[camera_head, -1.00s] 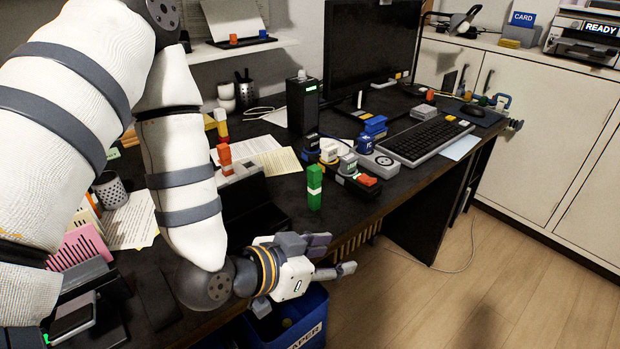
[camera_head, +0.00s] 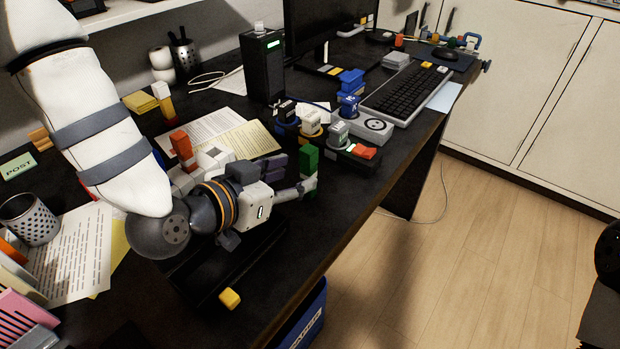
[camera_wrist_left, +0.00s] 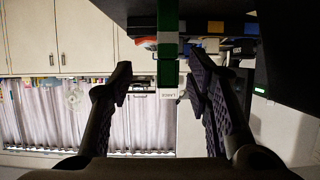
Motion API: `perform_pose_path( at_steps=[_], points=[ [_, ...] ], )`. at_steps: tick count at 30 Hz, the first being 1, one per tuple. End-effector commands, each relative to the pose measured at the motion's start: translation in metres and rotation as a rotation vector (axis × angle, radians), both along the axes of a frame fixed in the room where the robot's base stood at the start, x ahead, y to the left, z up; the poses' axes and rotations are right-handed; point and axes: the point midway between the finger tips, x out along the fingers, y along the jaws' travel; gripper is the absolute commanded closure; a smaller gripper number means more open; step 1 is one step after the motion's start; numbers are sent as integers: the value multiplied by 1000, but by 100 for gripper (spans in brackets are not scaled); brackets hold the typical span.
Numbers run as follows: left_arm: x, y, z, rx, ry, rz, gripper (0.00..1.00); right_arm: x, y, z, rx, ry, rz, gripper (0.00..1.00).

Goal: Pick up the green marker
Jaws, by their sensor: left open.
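The green marker (camera_head: 308,157) stands upright on the dark desk near its front edge, a blocky green piece with a white band. My left gripper (camera_head: 294,178) is open at the marker, with one finger in front of its lower part, hiding some of it. In the left wrist view the green marker (camera_wrist_left: 168,48) appears in the gap between the two open fingers of my left gripper (camera_wrist_left: 160,80), nearer the right-hand finger. Whether a finger touches it, I cannot tell. My right gripper is not in view.
A black power strip with a red switch (camera_head: 364,152) and several plugs lies just behind the marker. A black tower (camera_head: 263,66) and a keyboard (camera_head: 405,98) stand farther back. A yellow block (camera_head: 229,299) lies near the front edge. A blue bin (camera_head: 306,320) is below the desk.

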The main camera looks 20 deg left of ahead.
Motion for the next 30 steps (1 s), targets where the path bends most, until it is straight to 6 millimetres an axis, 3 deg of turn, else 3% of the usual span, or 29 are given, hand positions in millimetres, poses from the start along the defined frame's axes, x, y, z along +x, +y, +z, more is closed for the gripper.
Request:
perform_pose_path(
  at_steps=[12, 19, 20, 24, 26, 30],
  points=[
    [58, -13, -21, 0, -4, 1, 55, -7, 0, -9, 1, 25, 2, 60],
    [62, -15, -19, 0, -7, 1, 55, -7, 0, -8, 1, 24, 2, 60],
    [62, -15, -19, 0, -7, 1, 57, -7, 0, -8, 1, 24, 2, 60],
    [61, -14, -19, 0, -7, 1, 89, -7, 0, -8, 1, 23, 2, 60],
    [61, -14, -19, 0, -7, 1, 100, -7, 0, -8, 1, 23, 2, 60],
    [61, -14, -19, 0, -7, 1, 100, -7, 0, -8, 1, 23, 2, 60]
  ],
)
